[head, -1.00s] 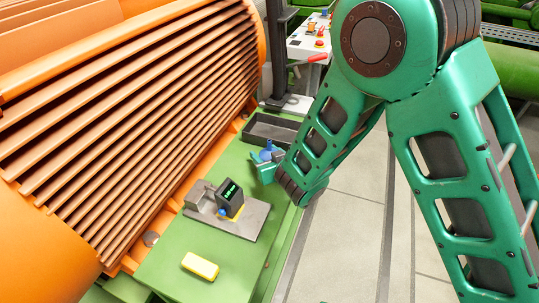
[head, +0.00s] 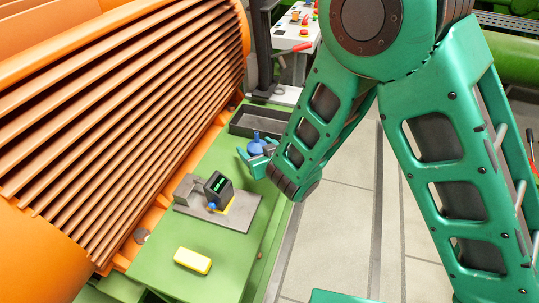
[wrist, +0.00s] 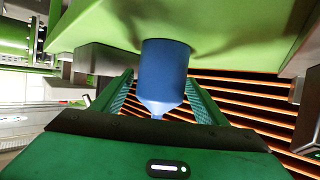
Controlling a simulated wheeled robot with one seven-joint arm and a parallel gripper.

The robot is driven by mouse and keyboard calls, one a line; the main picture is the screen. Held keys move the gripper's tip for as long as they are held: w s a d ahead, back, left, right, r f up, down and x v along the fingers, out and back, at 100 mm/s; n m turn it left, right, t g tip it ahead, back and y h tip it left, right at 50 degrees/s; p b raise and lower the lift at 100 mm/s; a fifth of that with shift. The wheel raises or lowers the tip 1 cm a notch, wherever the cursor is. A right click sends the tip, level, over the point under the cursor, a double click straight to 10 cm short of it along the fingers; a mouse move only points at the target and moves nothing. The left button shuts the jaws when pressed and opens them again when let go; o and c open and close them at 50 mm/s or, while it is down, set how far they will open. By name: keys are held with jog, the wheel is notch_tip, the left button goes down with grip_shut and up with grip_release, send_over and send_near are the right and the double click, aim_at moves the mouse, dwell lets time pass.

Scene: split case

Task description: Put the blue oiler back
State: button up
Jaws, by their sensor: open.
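The blue oiler (head: 256,147) is on the green bench, just in front of the dark tray (head: 238,127). In the wrist view the oiler (wrist: 165,75) has its wide base against the green surface, and its narrow end points toward my palm. My gripper (head: 255,154) is open around the oiler. In the wrist view my gripper (wrist: 160,82) has one finger on each side of it, with small gaps showing. The lower part of the oiler is partly hidden by the fingers in the head view.
A grey plate (head: 235,214) with a block and a dark display unit (head: 219,189) stands nearer on the bench. A yellow block (head: 193,260) lies at the front. Orange ribbed housing (head: 120,120) borders the left; a control panel (head: 295,28) stands behind.

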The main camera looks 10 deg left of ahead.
jog(key=v, duration=0.9)
jog(key=shift+s+d+r, duration=0.15)
jog(key=shift+s+r, duration=0.05)
